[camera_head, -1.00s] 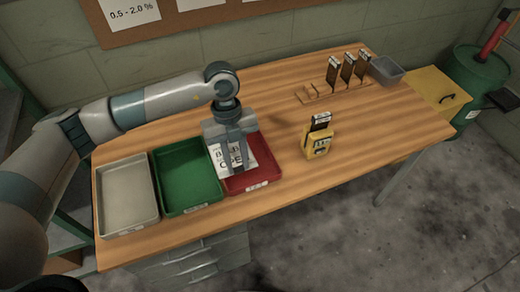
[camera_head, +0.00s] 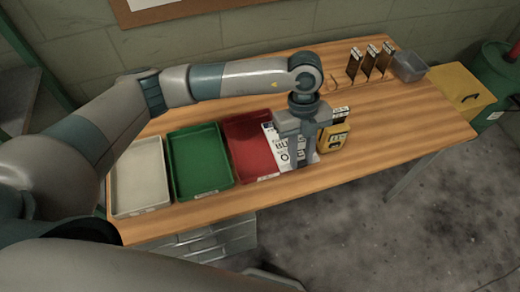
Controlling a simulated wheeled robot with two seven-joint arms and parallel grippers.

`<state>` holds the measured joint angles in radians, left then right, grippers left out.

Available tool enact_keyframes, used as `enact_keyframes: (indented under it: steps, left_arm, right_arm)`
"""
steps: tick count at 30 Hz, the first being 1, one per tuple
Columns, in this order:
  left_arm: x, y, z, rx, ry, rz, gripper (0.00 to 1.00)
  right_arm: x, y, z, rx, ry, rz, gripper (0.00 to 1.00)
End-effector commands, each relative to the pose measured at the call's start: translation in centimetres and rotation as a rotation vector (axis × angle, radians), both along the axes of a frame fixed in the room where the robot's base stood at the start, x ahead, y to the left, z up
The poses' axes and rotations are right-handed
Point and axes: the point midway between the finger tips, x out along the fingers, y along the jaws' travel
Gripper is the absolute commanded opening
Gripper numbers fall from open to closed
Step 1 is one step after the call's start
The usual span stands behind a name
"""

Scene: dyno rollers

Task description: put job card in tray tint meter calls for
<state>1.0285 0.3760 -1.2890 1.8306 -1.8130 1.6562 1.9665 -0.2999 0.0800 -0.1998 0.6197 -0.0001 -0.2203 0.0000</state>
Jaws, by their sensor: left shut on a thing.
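My left gripper (camera_head: 301,163) is shut on the white job card (camera_head: 285,155), which has large black lettering partly hidden by the fingers. The card is at the right side of the red tray (camera_head: 247,132), close to the table; I cannot tell whether it touches it. The green tray (camera_head: 199,155) and the pale grey tray (camera_head: 140,177) lie to the left, both looking empty. The yellow tint meter (camera_head: 334,138) stands just right of the gripper, partly hidden, with a dark labelled piece at its top; its reading is illegible. My right gripper is out of view.
Several dark labelled strips (camera_head: 371,63) stand at the back of the wooden table (camera_head: 420,122), beside a grey bin (camera_head: 409,66). A yellow box (camera_head: 461,88) and a green drum (camera_head: 497,78) are beyond the right end. The table's right part is clear.

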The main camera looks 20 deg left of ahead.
Motion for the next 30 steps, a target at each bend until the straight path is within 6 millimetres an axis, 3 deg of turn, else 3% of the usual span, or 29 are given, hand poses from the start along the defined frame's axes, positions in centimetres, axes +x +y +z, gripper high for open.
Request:
enact_keyframes:
  steps: [18,30]
  left_arm:
    - [2.6,9.6,-5.7,0.003,0.003,0.004,0.08]
    - [3.0,10.9,-6.7,0.000,0.000,0.000,0.08]
  right_arm:
    - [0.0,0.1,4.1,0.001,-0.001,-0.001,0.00]
    - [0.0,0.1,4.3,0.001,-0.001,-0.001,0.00]
